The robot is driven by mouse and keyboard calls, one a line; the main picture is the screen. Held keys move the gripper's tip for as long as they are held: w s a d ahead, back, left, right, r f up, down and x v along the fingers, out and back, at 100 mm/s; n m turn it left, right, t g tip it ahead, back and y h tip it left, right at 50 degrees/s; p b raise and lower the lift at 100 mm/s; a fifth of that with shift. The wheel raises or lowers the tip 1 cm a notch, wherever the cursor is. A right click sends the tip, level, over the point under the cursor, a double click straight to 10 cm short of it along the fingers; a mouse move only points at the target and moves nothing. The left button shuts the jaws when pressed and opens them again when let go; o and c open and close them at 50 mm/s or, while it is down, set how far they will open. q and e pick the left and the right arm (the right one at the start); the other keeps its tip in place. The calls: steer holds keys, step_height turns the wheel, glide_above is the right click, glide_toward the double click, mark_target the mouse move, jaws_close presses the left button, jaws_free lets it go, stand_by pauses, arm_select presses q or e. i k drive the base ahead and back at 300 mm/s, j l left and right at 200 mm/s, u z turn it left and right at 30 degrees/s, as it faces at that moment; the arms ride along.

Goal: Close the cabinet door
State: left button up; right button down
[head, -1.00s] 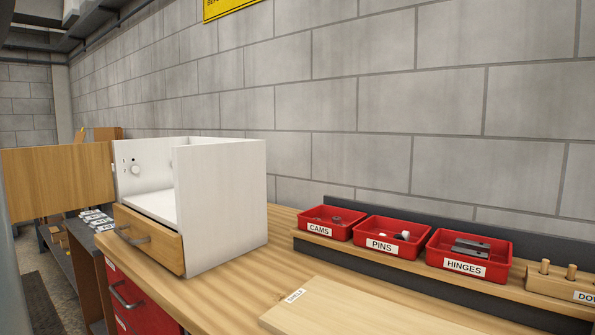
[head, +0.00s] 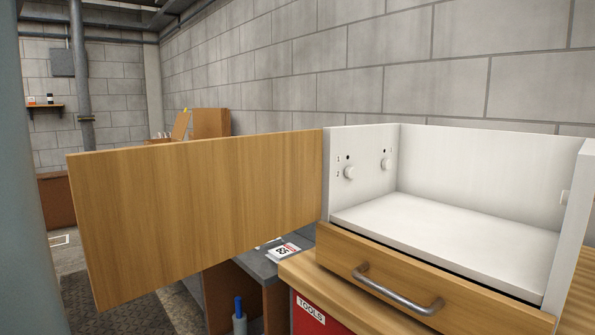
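The cabinet (head: 455,212) is a white open-topped box on the wooden bench, with an empty upper compartment. Its wooden door (head: 200,210) stands wide open, swung out to the left from the cabinet's left side edge. Below the compartment is a wooden drawer front (head: 400,283) with a grey bar handle (head: 398,290); the drawer looks shut. White round knobs sit on the inner left wall. Neither of my grippers shows in the head view.
A grey shelf (head: 262,262) with a labelled card lies below and behind the door. A red tool drawer (head: 313,315) is under the bench top. Cardboard boxes (head: 210,123) stand behind the door. Open floor lies at the left.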

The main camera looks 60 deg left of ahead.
mark_target(150, 218)
steer(key=k+j, duration=0.1)
steer(key=j, duration=0.45)
steer(key=k+j+u, duration=0.15)
steer(key=j, duration=1)
steer(key=k+j+u, duration=0.1)
steer(key=j, duration=0.45)
